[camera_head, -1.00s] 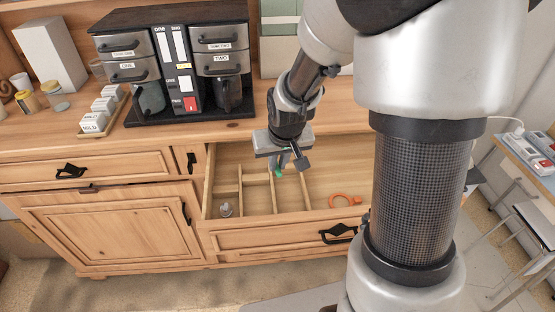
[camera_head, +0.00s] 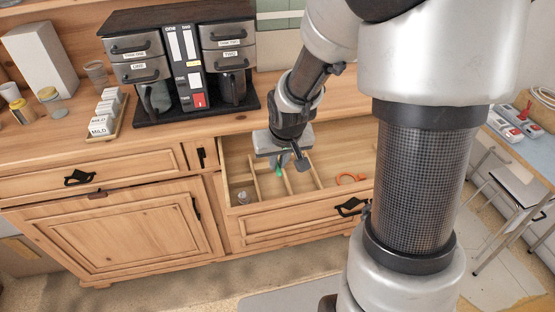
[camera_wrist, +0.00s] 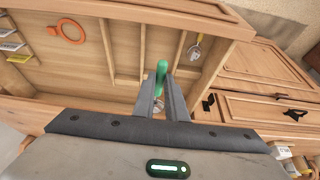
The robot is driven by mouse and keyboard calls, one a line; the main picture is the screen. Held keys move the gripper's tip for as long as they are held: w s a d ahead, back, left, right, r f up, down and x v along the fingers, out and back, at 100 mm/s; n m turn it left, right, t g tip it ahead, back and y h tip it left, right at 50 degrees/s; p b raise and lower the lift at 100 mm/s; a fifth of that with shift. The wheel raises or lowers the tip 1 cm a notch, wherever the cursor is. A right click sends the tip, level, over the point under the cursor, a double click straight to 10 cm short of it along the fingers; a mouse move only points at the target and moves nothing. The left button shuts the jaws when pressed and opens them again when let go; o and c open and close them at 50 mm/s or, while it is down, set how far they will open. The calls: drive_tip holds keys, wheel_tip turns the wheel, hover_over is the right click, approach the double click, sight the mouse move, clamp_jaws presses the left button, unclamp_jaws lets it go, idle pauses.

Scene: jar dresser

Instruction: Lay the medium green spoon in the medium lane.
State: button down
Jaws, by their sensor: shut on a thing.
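My gripper (camera_head: 283,164) is over the open drawer (camera_head: 345,201) and shut on a green spoon (camera_wrist: 161,68). In the head view only a small green bit (camera_head: 277,168) shows below the fingers. Thin wooden dividers (camera_wrist: 143,50) split part of the drawer into lanes. The spoon appears above the lanes near a divider; its height over the floor is hard to tell. I cannot tell which lane is the medium one.
A metal utensil (camera_head: 242,197) lies in the leftmost lane; it also shows in the wrist view (camera_wrist: 195,47). An orange ring-shaped thing (camera_head: 350,178) lies in the wide right part of the drawer. A coffee machine (camera_head: 180,65) and a labelled packet tray (camera_head: 106,115) stand on the counter.

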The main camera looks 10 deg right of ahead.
drive_tip(key=shift+f+b, duration=5.15)
drive_tip(key=shift+f, duration=1.4)
drive_tip(key=c, duration=1.7)
unclamp_jaws()
drive_tip(key=shift+r, duration=0.1)
